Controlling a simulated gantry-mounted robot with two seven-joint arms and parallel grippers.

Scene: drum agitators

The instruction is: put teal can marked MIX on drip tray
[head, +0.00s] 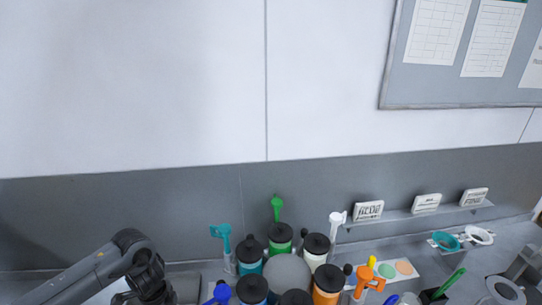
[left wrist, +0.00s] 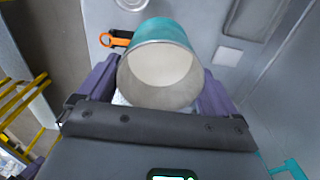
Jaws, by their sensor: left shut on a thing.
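A teal can (left wrist: 162,32) shows in the left wrist view, with its open mouth facing the camera and a pale inside. My left gripper (left wrist: 158,86) is shut on it, with one purple finger on each side. No MIX marking can be seen from here. In the head view my left arm comes in at the lower left, and its fingers and the can are below the frame. I cannot make out the drip tray for certain in either view. My right gripper is not clearly seen.
Black-lidded paint cans, including a green one (head: 281,239) and an orange one (head: 327,285), cluster around a grey hub (head: 287,272). Upright scoops stand around them. A shelf (head: 400,215) with white labels lies right. An orange-handled item (left wrist: 116,40) lies beyond the held can.

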